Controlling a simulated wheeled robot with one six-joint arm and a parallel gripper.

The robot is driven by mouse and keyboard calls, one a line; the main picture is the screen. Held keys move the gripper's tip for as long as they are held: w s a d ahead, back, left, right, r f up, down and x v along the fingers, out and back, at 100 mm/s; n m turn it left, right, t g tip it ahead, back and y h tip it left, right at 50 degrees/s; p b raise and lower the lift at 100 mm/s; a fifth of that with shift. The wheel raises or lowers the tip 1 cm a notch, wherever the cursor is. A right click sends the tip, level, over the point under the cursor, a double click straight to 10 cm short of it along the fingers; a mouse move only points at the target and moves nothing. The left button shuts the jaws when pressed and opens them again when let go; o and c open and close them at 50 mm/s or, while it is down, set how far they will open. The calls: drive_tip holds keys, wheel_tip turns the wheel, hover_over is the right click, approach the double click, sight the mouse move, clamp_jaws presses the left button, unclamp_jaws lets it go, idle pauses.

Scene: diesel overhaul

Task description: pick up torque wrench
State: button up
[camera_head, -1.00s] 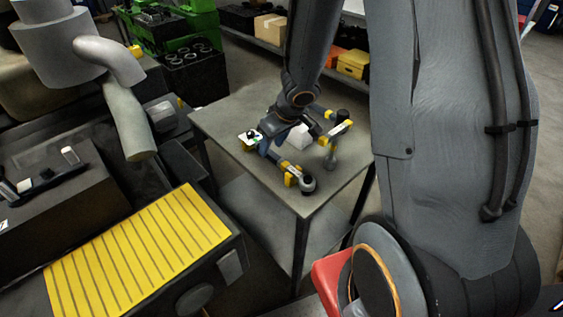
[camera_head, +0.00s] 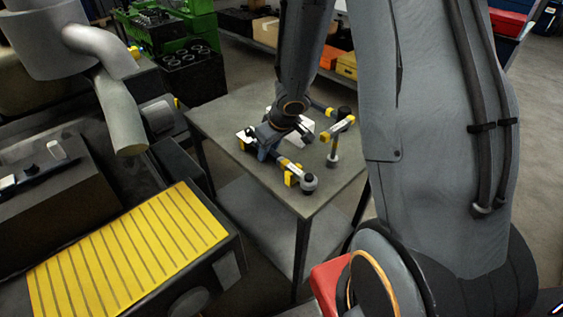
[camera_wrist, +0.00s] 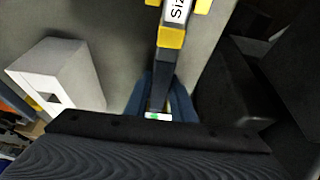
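The tool that I take for the torque wrench (camera_head: 293,169) lies on the grey table, with yellow bands, a white label and a dark round head towards the table's front corner. In the wrist view, the torque wrench (camera_wrist: 172,40) runs away from me, its label partly readable as "Siz". My gripper (camera_head: 266,143) is low over its rear end in the head view. In the wrist view, the blue fingers of my gripper (camera_wrist: 162,92) stand on either side of its dark handle. Whether they press on it is not clear. A small green and white patch shows at the near end.
A second yellow and dark tool (camera_head: 341,126) with a round foot is close by on the right. A white block (camera_wrist: 62,75) stands left of the fingers in the wrist view. The table (camera_head: 215,112) is bare at its left. A yellow slatted surface (camera_head: 130,250) is in front.

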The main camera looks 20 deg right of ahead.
clamp_jaws()
drive_tip(key=shift+r, duration=0.15)
wheel_tip(320, 180, up, 10)
drive_tip(key=p, duration=0.8)
drive_tip(key=shift+p, duration=0.35)
drive_tip(key=shift+c, duration=1.2)
unclamp_jaws()
clamp_jaws()
